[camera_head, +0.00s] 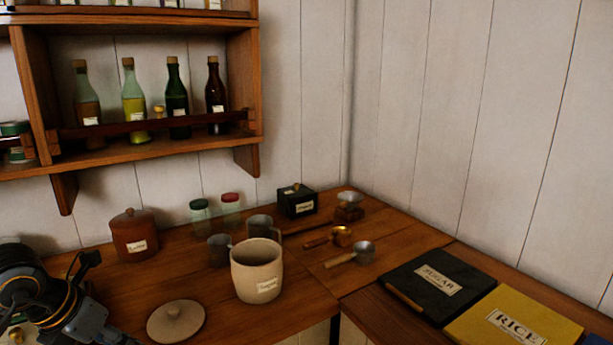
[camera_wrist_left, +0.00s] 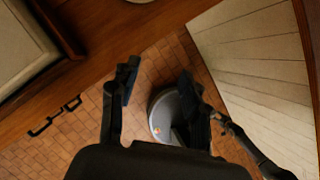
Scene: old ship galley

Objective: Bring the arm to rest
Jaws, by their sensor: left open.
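My left arm (camera_head: 45,300) comes in at the lower left of the head view, over the near left part of the wooden counter. In the left wrist view my left gripper (camera_wrist_left: 158,85) has its two dark fingers spread apart, with nothing between them. Below it that view shows the floor, so the gripper is clear of the counter things. My right gripper shows in neither view.
A beige crock (camera_head: 257,271) stands open on the counter, with a round lid (camera_head: 176,322) lying nearby. A brown lidded jar (camera_head: 134,236) is behind. The brick floor (camera_wrist_left: 62,135) borders a wooden edge (camera_wrist_left: 100,72).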

